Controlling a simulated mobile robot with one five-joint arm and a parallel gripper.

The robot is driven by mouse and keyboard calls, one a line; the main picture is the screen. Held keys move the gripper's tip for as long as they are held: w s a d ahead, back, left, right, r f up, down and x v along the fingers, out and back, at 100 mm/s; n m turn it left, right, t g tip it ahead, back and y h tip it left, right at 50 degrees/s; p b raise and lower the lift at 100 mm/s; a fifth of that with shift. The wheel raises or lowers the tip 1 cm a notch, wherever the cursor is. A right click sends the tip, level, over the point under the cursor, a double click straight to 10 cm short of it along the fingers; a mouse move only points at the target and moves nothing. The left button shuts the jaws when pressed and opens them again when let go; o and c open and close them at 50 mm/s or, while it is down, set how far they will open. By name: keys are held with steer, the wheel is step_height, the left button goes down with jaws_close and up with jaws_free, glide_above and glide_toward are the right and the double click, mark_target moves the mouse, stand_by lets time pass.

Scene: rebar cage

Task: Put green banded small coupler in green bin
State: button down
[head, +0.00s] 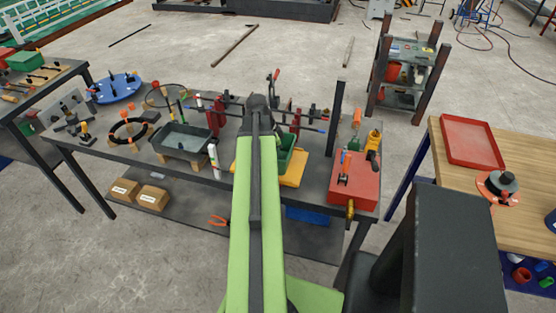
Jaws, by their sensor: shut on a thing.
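A green bin (287,155) stands on the dark workbench, just right of my arm, which covers its left part. It sits by a yellow piece (294,177) that shows below it and to its right. My green arm reaches from the bottom of the head view up over the bench and ends in a dark joint. My gripper's fingers are hidden behind the arm, so I cannot see what is between them. I cannot make out the green banded small coupler.
The dark bench (112,152) also holds a grey tray (184,140), a red box (354,184) with tools and a rack with rods near my arm. A dark post (336,115) stands right of the rack. A wooden table (512,150) with a red tray (472,142) is at right.

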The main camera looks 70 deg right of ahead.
steer(key=c, duration=1.3)
jaws_free()
steer(key=shift+c, duration=0.2)
steer(key=p+v, duration=1.1)
steer(key=v, duration=0.1)
steer(key=shift+p, duration=0.3)
